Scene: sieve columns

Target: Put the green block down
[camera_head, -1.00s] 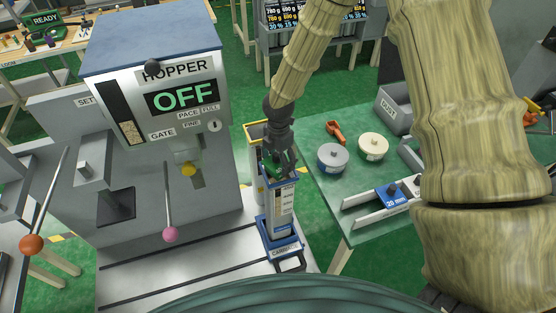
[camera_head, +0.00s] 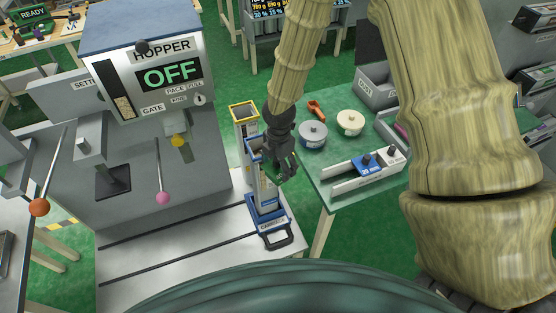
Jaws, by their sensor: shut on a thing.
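My gripper (camera_head: 284,172) hangs at the end of my arm, fingers down, and is shut on the green block (camera_head: 275,173). Only a small dark green part of the block shows between the fingers; the rest is hidden. The gripper is just right of the upper part of a clear column with blue ends (camera_head: 256,146), over the gap before the green table. I cannot tell whether the block touches the column. The column stands upright in a blue carriage (camera_head: 267,206) on the pale rail bed.
A yellow-rimmed bin (camera_head: 243,111) stands behind the column. The hopper (camera_head: 150,80), reading OFF, stands left.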

